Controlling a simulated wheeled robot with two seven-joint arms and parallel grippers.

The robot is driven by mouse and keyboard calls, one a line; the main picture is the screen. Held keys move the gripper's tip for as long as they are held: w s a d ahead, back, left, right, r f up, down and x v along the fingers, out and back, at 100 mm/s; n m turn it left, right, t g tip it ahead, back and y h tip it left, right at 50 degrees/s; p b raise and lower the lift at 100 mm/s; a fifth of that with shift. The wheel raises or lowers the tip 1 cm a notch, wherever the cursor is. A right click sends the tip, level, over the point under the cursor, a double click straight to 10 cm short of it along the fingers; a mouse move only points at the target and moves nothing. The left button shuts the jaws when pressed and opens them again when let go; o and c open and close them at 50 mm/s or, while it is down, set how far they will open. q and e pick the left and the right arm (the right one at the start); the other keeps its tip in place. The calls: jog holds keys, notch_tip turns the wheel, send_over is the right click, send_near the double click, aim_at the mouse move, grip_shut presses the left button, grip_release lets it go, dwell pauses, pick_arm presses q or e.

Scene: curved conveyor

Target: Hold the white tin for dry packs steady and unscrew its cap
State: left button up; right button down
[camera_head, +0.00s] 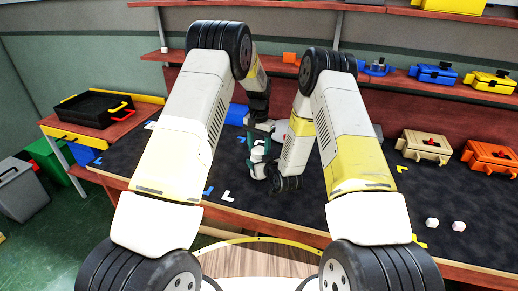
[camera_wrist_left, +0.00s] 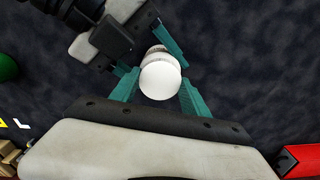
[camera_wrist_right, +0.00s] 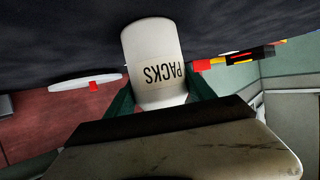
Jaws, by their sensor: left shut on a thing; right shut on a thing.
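The white tin (camera_wrist_right: 152,45) stands between the fingers of my right gripper (camera_wrist_right: 160,98) in the right wrist view, with the word PACKS upside down in that picture. My right gripper is shut on the tin's body. The tin's round white cap (camera_wrist_left: 160,82) faces the left wrist camera, and a ribbed edge shows just beyond it. My left gripper (camera_head: 259,138) comes down from above and is shut on the cap. In the head view the tin is mostly hidden by the two grippers.
A dark mat covers the bench (camera_head: 285,212). Two small white cubes (camera_head: 432,222) lie at the right. Tan (camera_head: 424,146) and orange (camera_head: 490,157) boxes stand at the back right. A black tray (camera_head: 92,108) sits at the far left. Blue and yellow boxes are on the shelf.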

aim_at(259, 150)
pick_arm(q)
jog(key=n, duration=0.7)
jog(key=shift+n, duration=0.4)
jog(key=n, duration=0.4)
jog(key=shift+n, duration=0.3)
jog(key=n, duration=0.3)
jog(key=shift+n, duration=0.4)
jog(key=shift+r, duration=0.25)
jog(key=shift+r, duration=0.9)
jog(key=shift+r, duration=0.1)
jog(key=shift+r, duration=1.95)
pick_arm(e)
jog(key=shift+c, duration=1.3)
grip_release()
